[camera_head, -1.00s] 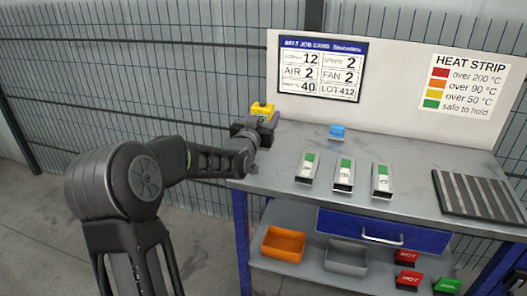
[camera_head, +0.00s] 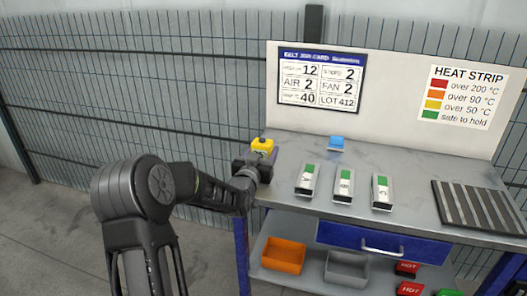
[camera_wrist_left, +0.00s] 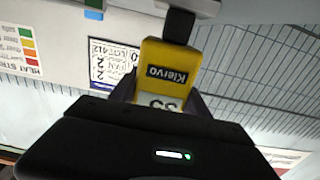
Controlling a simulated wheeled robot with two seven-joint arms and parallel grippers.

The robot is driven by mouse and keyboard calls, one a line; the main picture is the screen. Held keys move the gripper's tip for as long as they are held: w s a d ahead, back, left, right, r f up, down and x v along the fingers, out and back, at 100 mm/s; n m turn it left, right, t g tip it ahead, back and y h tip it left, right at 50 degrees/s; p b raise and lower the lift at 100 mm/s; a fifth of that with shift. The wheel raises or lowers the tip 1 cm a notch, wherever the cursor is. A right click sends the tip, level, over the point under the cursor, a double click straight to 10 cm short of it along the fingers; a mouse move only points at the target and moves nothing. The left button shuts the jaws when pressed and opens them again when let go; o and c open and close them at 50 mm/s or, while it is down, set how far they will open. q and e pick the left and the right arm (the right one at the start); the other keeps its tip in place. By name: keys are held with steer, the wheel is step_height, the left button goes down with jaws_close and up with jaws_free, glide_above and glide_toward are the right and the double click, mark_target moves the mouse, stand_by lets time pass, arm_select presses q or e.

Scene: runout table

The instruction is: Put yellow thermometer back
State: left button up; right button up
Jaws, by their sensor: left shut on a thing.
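The yellow thermometer (camera_head: 263,145) is held in my left gripper (camera_head: 259,160) at the back left corner of the table (camera_head: 290,150). In the left wrist view the thermometer (camera_wrist_left: 168,68) shows its "Kleivo" label, a pale display partly hidden by the gripper body, and a dark part at the top. My left gripper (camera_wrist_left: 163,98) is shut on it. Whether the thermometer touches the table top cannot be told. My right gripper is not in view.
A small blue item (camera_head: 337,143) stands at the back of the table. Several silver pieces with green strips (camera_head: 344,185) lie mid-table. A ribbed dark rack (camera_head: 474,205) is at right. An orange bin (camera_head: 284,256) and a grey bin (camera_head: 346,268) are on the lower shelf.

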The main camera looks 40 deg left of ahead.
arm_select(q)
steer(key=shift+r, duration=0.1)
steer(key=o, duration=1.2)
steer(key=shift+o, duration=0.2)
steer(key=shift+s+d, duration=0.1)
steer(key=shift+s, duration=0.2)
steer(key=b+v, duration=0.1)
steer(key=v, duration=1)
steer(key=shift+b, duration=0.35)
steer(key=shift+s, duration=0.15)
